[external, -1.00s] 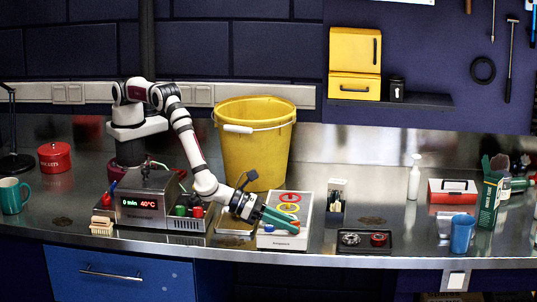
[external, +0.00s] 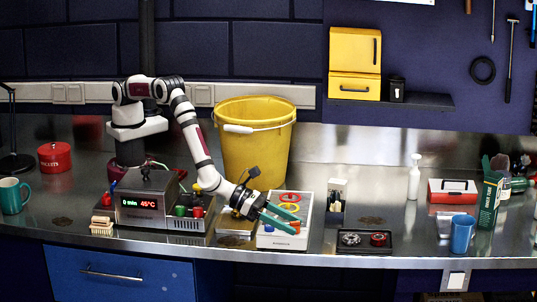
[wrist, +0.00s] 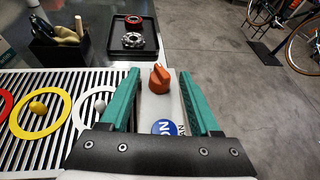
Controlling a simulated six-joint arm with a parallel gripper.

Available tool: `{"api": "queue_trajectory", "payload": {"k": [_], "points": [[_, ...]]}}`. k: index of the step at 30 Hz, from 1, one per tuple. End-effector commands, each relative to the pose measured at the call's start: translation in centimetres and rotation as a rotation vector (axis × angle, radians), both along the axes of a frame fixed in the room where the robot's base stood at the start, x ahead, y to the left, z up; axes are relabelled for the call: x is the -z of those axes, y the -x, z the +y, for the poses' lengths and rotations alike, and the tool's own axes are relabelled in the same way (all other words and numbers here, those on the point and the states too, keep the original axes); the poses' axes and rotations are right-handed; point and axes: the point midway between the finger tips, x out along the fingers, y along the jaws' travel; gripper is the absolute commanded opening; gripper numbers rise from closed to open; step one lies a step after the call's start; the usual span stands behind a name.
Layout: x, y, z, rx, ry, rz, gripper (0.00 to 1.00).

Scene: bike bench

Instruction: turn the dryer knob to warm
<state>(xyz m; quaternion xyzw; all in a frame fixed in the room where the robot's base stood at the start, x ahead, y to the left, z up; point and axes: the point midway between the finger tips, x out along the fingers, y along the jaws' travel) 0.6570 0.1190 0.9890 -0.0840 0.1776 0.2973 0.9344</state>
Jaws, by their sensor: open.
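The white dryer box (external: 283,243) stands on the bench with a slotted top. In the wrist view an orange knob (wrist: 160,78) sits on its plain white strip (wrist: 153,105), beside a blue round label (wrist: 165,128). My gripper (external: 298,219) is over the right part of the box, its teal fingers spread. In the wrist view my open gripper (wrist: 159,85) has one finger on each side of the knob, with a visible gap on both sides. The knob's ridge points roughly away from the wrist. Its scale marks cannot be made out.
Red (wrist: 5,103), yellow (wrist: 38,112) and white (wrist: 93,108) rings lie on the slats. A black tray (external: 363,242) with round parts is to the right. A grey heater with a display (external: 140,203) stands left; a yellow bucket (external: 255,150) is behind.

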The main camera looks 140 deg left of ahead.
Motion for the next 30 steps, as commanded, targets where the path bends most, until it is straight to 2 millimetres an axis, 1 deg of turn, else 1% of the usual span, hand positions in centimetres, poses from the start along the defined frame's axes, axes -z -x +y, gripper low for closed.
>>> {"api": "queue_trajectory", "payload": {"k": [2, 5, 12, 15, 18, 22, 30], "points": [[-0.2, 0.4, -0.4, 0.000, 0.000, 0.001, 0.63], [-1.0, 1.7, -1.3, 0.003, -0.001, 0.001, 0.63], [-4.0, 7.5, -5.4, 0.003, 0.000, -0.001, 0.63], [-5.0, 9.5, -6.8, 0.004, 0.000, -0.001, 0.63], [-5.6, 11.0, -7.7, 0.004, 0.000, -0.001, 0.63], [-6.0, 11.8, -8.2, 0.000, 0.000, -0.002, 0.63], [-6.0, 11.9, -8.3, 0.000, -0.001, -0.001, 0.63]]}}
